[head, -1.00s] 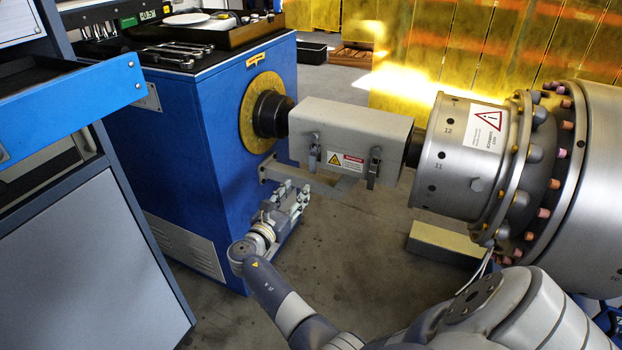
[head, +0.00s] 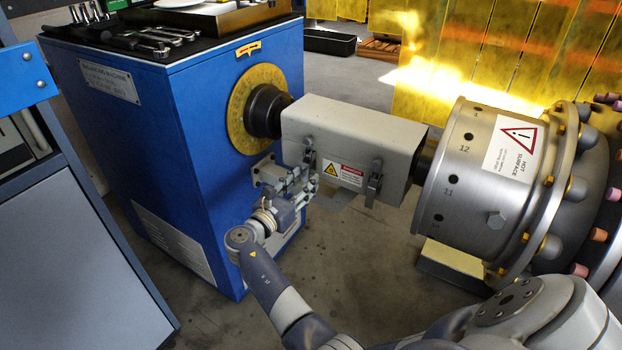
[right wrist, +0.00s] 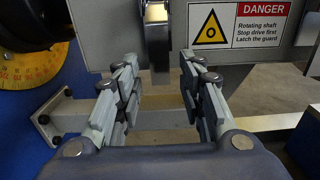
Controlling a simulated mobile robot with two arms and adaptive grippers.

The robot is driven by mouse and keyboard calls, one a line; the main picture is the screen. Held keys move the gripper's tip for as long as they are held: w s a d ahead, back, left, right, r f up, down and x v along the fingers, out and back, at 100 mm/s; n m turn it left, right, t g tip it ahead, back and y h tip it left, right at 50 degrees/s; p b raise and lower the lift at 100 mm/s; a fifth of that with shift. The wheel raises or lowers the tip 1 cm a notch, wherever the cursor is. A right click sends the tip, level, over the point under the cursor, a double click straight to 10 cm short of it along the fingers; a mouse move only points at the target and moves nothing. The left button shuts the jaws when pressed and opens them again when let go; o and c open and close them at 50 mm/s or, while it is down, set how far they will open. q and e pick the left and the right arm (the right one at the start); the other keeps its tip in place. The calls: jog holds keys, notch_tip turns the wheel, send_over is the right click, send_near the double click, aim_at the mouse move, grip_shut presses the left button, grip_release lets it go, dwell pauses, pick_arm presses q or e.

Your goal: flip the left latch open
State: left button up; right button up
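The grey guard box (head: 345,132) covers the shaft between the blue machine and the steel rotor. Its left latch (head: 309,158) hangs on the front face, left of the danger label (head: 342,177). My right gripper (head: 303,185) is just below and in front of this latch. In the right wrist view, the latch (right wrist: 158,42) shows as a metal strip between the two spread fingers of my right gripper (right wrist: 158,75), with a gap on both sides. The latch's upper end is cut off there. The gripper is open and empty. My left gripper is not in view.
The right latch (head: 374,184) hangs on the same face. A grey bracket arm (right wrist: 220,130) from the blue machine (head: 165,150) runs under the box, close to my fingers. The steel rotor (head: 480,180) stands at right. A blue drawer (head: 25,80) juts in at left.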

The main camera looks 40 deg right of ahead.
jog(key=shift+d, duration=0.25)
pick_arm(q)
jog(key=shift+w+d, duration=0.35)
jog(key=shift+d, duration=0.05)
pick_arm(e)
grip_shut()
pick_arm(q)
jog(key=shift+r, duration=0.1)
pick_arm(e)
jog(key=shift+w, duration=0.1)
